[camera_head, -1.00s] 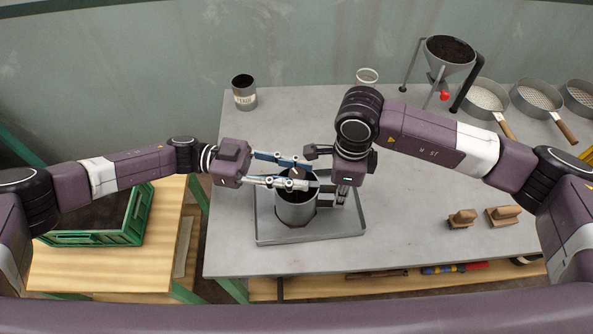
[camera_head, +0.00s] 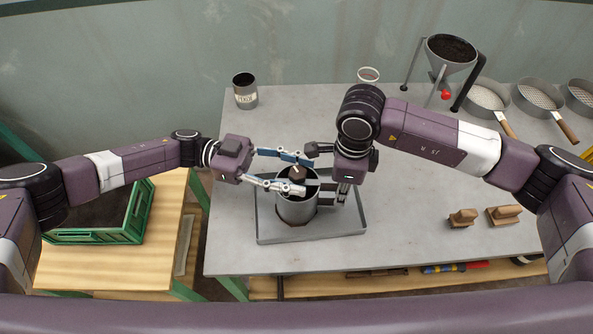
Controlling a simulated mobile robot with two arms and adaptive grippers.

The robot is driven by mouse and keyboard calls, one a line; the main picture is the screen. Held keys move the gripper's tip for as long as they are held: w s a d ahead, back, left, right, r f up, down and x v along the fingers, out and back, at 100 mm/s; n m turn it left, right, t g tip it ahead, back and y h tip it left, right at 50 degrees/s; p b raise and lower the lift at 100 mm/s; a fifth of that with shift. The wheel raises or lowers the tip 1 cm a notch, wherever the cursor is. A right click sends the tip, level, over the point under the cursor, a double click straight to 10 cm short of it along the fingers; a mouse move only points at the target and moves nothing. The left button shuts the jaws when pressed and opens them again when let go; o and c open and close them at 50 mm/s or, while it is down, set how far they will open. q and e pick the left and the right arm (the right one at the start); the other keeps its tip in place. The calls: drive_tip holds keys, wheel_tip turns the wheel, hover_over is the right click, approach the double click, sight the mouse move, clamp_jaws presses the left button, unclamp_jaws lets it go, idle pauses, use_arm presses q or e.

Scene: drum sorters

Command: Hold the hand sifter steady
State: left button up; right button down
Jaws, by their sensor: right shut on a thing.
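The hand sifter (camera_head: 297,209), a grey metal cylinder, stands upright in the shallow grey tray (camera_head: 262,232). A small brown knob (camera_head: 298,173) shows at its open top. My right gripper (camera_head: 340,196) points down at the sifter's right side and is shut on it, seemingly at its handle, which is mostly hidden. My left gripper (camera_head: 307,175) comes in from the left over the sifter's top. Its two fingers are spread apart, one behind and one in front of the knob. I cannot tell whether they touch it.
A labelled can (camera_head: 245,98) stands at the back left. A funnel stand (camera_head: 449,62) and several round sieves (camera_head: 485,96) are at the back right. Two wooden blocks (camera_head: 463,218) lie on the right. A green crate (camera_head: 128,225) is on the left table. The table's right middle is clear.

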use_arm(q)
drive_tip(key=shift+a, duration=0.1)
drive_tip(key=v, duration=1.2)
idle(0.6)
drive_tip(key=s+d+r+m+g+y, duration=0.25)
drive_tip(key=s+r+m+y, duration=0.2)
drive_tip(key=m, duration=0.75)
drive_tip(key=s+d+r+m+g+y, duration=0.1)
drive_tip(key=s+d+r+m+y, duration=0.4)
drive_tip(key=m, duration=0.8)
drive_tip(key=w+r+m+t+y, duration=0.35)
drive_tip(key=w+m+t, duration=0.45)
drive_tip(key=m, duration=0.3)
drive_tip(key=shift+g, duration=0.25)
drive_tip(key=x, duration=1.1)
drive_tip(key=shift+s+a+f, duration=0.15)
drive_tip(key=shift+a+f, duration=0.1)
drive_tip(key=shift+f, duration=0.25)
